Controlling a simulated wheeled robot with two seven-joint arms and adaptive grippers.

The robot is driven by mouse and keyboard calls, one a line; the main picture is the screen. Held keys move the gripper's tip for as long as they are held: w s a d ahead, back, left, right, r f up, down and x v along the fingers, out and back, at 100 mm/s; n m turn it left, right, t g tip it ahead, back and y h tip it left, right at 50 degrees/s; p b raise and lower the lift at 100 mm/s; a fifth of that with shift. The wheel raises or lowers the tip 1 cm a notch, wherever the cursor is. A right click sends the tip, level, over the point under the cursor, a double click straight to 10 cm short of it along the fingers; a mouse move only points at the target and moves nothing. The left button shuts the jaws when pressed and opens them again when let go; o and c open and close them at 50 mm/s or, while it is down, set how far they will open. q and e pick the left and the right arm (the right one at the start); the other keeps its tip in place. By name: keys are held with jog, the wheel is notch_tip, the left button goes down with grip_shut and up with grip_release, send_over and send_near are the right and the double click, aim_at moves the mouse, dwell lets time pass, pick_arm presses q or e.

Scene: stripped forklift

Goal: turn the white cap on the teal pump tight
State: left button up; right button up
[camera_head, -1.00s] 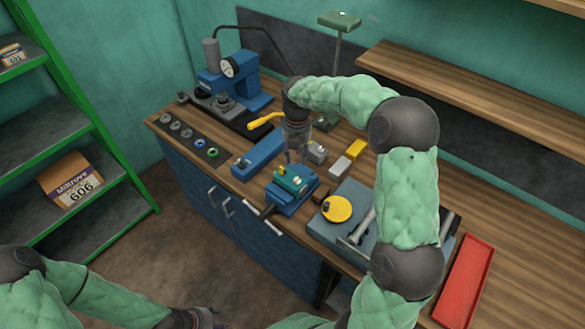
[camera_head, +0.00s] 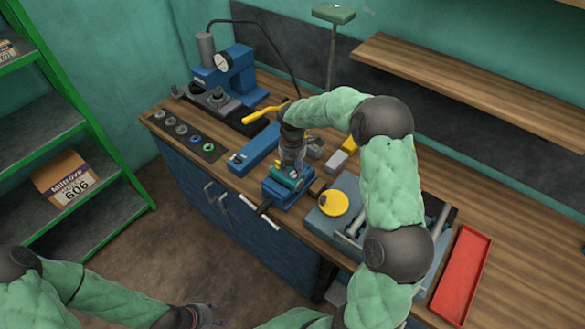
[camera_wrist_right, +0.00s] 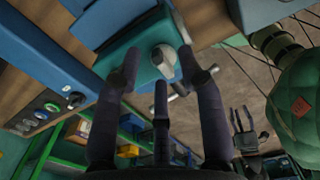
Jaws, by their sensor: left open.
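The teal pump (camera_head: 283,178) is held in a small blue vise (camera_head: 287,197) on the bench, mostly covered by my right gripper (camera_head: 291,166) in the head view. In the right wrist view the teal pump (camera_wrist_right: 148,62) carries the white cap (camera_wrist_right: 164,57), which shows between the fingertips of my right gripper (camera_wrist_right: 165,65). Those fingers are spread, and I cannot tell whether they touch the cap. The cap is hidden in the head view. My left gripper (camera_head: 212,316) is open and empty, low over the floor, away from the bench.
A yellow round piece (camera_head: 334,203) sits on a grey-blue block right of the vise. A blue box (camera_head: 255,152), a yellow-handled press (camera_head: 228,77) and a dark strip of rings (camera_head: 183,132) lie left and behind. A red tray (camera_head: 462,275) lies at the right.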

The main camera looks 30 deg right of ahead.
grip_shut()
jog(key=shift+m, duration=0.3)
jog(key=m, duration=0.4)
jog(key=shift+d+m, duration=0.1)
jog(key=shift+m, duration=0.2)
jog(key=m, duration=0.4)
jog(key=shift+d+m+b, duration=0.1)
jog(key=shift+m+b, duration=0.2)
jog(key=m, duration=0.5)
jog(key=shift+b, duration=0.35)
jog(key=shift+d+m+b, duration=0.1)
jog(key=shift+m+b, duration=0.25)
jog(key=shift+m, duration=2.15)
jog(key=shift+s, duration=0.1)
